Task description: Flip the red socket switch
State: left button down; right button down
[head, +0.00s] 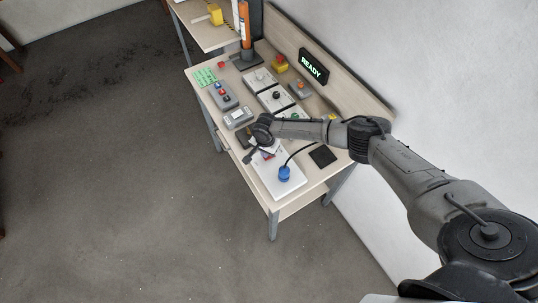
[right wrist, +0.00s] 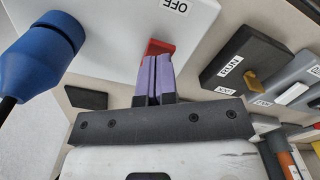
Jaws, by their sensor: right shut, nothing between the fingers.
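The red switch (right wrist: 158,46) sits on the side of a white socket panel (right wrist: 115,45) in the right wrist view, near a label reading OFF. The panel also shows in the head view (head: 290,187), with a blue plug (head: 284,173) on it and only a bit of red visible by my gripper. My right gripper (right wrist: 157,62) has purple fingers, closed together and empty. Their tips are right at the red switch and partly cover it; I cannot tell whether they touch. In the head view, my right gripper (head: 252,156) is over the panel's far-left end. My left gripper is out of view.
A dark box labelled RUN with a yellow lever (right wrist: 253,80) is beside the panel. A black pad (head: 322,156) lies to its right. Several control boxes, a READY display (head: 314,67) and an orange-topped post (head: 244,25) stand farther back. The floor in front is clear.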

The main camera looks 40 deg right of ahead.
jog(key=shift+f+b, duration=0.3)
jog(key=shift+f, duration=0.25)
jog(key=shift+f, duration=0.45)
dwell(0.4)
notch_tip(320, 180, up, 5)
jog(key=p, duration=0.4)
jog(key=shift+f+p, duration=0.15)
jog(key=shift+p, duration=0.25)
jog(key=shift+r+p, duration=0.8)
jog(key=shift+p, duration=0.1)
jog(key=shift+r+p, duration=0.4)
jog(key=shift+p, duration=0.1)
